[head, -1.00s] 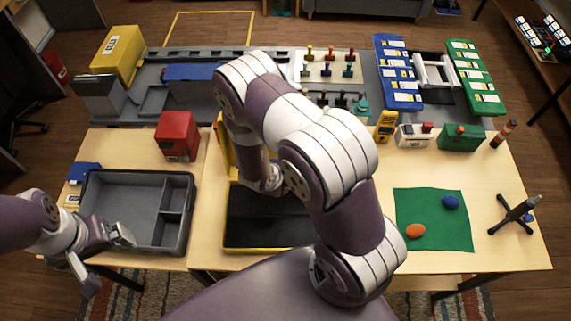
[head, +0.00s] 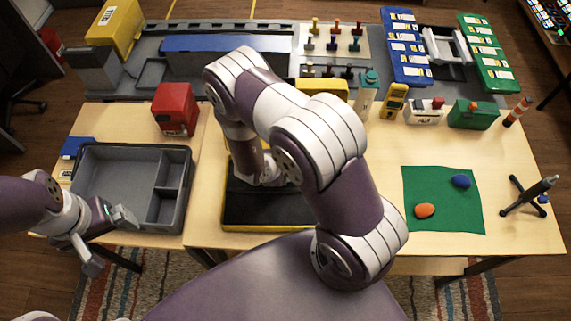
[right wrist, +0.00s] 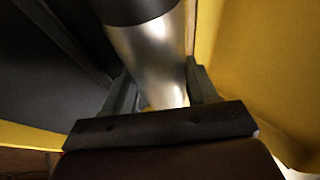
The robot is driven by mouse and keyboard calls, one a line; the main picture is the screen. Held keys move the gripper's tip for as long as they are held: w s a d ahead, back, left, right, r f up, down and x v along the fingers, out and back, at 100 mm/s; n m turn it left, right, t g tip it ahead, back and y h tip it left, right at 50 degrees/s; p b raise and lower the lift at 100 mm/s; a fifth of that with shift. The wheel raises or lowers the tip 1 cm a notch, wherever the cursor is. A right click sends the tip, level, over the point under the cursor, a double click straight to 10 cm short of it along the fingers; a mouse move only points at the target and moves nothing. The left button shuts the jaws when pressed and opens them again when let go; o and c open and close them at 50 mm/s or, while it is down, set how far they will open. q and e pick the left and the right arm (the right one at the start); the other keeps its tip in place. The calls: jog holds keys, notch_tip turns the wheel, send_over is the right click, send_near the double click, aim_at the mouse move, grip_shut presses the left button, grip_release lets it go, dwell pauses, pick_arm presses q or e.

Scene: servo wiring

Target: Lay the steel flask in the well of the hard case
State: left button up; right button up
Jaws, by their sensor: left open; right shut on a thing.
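The hard case (head: 240,228) has a yellow rim and a dark inside, and stands open at the front middle of the table. My right arm covers part of it. In the right wrist view the steel flask (right wrist: 155,55), a shiny cylinder with a black end, is between the fingers of my right gripper (right wrist: 160,90), which is shut on it. Yellow and dark case surfaces lie close on both sides; I cannot tell if the flask touches them. The head view hides the flask and right fingertips. My left gripper (head: 108,240) is open and empty at the grey tray's front left.
A grey divided tray (head: 137,232) stands left of the case, with a red box (head: 176,110) behind it. A green mat (head: 450,222) with an orange and a blue piece lies right. A small black stand (head: 525,195) is at the far right.

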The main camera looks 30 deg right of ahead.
jog(key=shift+f+b, duration=0.5)
jog(key=shift+f, duration=0.3)
